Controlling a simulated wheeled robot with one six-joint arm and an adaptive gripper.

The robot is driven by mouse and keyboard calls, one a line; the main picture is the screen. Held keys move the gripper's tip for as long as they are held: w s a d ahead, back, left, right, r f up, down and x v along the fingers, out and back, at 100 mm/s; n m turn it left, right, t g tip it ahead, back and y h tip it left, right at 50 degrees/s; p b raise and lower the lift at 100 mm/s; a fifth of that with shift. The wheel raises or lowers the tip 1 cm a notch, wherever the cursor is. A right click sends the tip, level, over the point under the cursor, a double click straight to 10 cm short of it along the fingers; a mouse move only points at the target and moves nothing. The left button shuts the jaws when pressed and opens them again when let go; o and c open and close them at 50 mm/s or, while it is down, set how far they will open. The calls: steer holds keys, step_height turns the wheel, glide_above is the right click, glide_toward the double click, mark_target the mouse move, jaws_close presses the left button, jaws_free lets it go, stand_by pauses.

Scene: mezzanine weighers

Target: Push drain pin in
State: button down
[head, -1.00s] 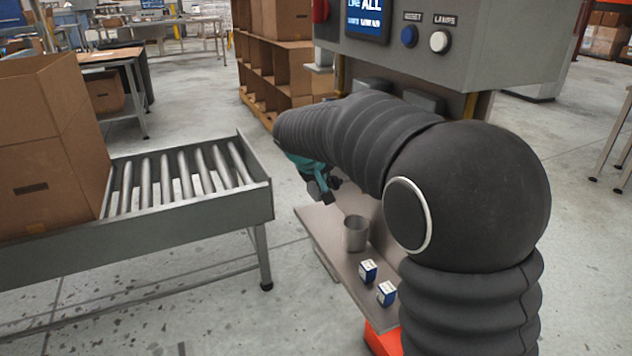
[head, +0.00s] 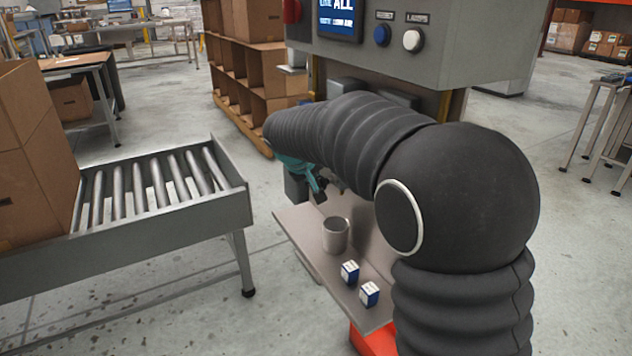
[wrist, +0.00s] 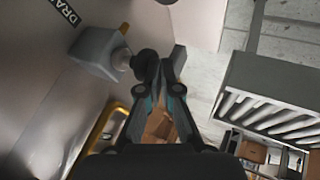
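In the wrist view a grey block (wrist: 98,52) sticks out from a metal panel under a partly visible label reading "DRA". A short pale stem leaves the block and ends in a round black knob (wrist: 145,63), which I take as the drain pin. My gripper (wrist: 165,66) has its fingertips close together beside the knob, with nothing seen between them. The knob overlaps the left finger in view, so I cannot tell whether they touch. In the head view my gripper (head: 318,190) shows only partly past my dark arm, and the pin is hidden.
A roller conveyor (head: 243,205) with a carton is on the left. Open floor lies between conveyor and shelf.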

steer(key=s+a+r, duration=0.6)
steer(key=s+r, duration=0.1)
steer(key=r, duration=0.1)
steer(key=shift+s+b, duration=0.15)
steer(key=shift+b, duration=0.2)
stand_by(0.4)
steer(key=s+f+n+g+y, duration=0.1)
steer(key=s+f+n, duration=0.15)
steer(key=f, duration=0.25)
steer(key=s+d+f+m, duration=0.1)
steer(key=s+d+m, duration=0.1)
steer(key=s+d, duration=0.4)
steer(key=s+d+f+m+y, duration=0.1)
steer(key=s+d+f+m, duration=0.1)
steer(key=s+d, duration=0.5)
steer(key=s+d+f+m+y, duration=0.1)
steer(key=s+d, duration=0.5)
steer(key=s, duration=0.9)
steer(key=shift+d+f+m, duration=0.15)
steer(key=shift+f+m, duration=0.45)
steer(key=shift+m, duration=0.15)
